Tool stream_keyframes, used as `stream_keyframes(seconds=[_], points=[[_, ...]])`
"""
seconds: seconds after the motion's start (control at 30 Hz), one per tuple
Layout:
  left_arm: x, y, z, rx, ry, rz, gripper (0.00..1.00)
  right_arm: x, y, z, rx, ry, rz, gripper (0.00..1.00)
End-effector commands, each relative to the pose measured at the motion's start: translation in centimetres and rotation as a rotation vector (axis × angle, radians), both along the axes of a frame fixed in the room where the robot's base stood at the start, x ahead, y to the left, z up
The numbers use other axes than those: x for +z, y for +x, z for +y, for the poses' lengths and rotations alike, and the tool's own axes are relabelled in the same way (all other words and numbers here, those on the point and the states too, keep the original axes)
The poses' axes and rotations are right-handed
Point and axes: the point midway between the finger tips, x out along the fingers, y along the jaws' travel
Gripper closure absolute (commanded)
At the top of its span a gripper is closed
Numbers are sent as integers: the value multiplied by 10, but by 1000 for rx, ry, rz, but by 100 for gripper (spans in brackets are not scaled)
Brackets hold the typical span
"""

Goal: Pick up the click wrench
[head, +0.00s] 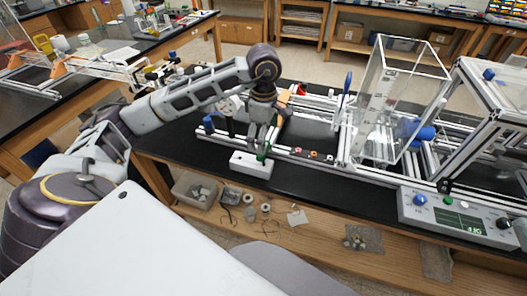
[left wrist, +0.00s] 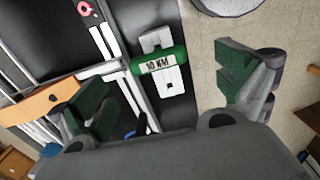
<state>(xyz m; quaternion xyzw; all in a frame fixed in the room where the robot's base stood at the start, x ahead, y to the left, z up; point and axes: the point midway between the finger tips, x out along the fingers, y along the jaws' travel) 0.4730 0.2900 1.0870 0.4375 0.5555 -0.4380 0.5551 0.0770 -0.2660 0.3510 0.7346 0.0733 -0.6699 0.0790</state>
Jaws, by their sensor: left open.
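The click wrench shows as a green piece with a "10 NM" label (left wrist: 158,63) in the left wrist view. It sits in a white block (left wrist: 173,82) on the black bench top. In the head view the green piece (head: 263,152) rises from the white block (head: 250,165) near the bench's front edge. My left gripper (head: 262,134) is just above it, pointing down. In the left wrist view its two green-padded fingers (left wrist: 163,72) are apart, one on each side of the wrench, with nothing between them gripped. My right gripper is out of view.
An aluminium extrusion frame (head: 320,162) with small coloured rings lies right of the block. A clear box (head: 395,100) stands on it. A device with a green display (head: 460,222) is at the right front. Bins (head: 195,190) and small parts lie on the lower shelf.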

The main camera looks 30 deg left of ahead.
Motion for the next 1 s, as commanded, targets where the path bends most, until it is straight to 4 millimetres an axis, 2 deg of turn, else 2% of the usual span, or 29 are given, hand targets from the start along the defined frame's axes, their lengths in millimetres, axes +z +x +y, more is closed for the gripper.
stream_keyframes(seconds=[0.13,0.63,1.0], points=[[-7,0,0,0,0,-1,0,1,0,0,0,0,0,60],[-11,0,1,0,0,1,0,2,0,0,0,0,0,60],[-41,3,3,0,1,2,0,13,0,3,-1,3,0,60]])
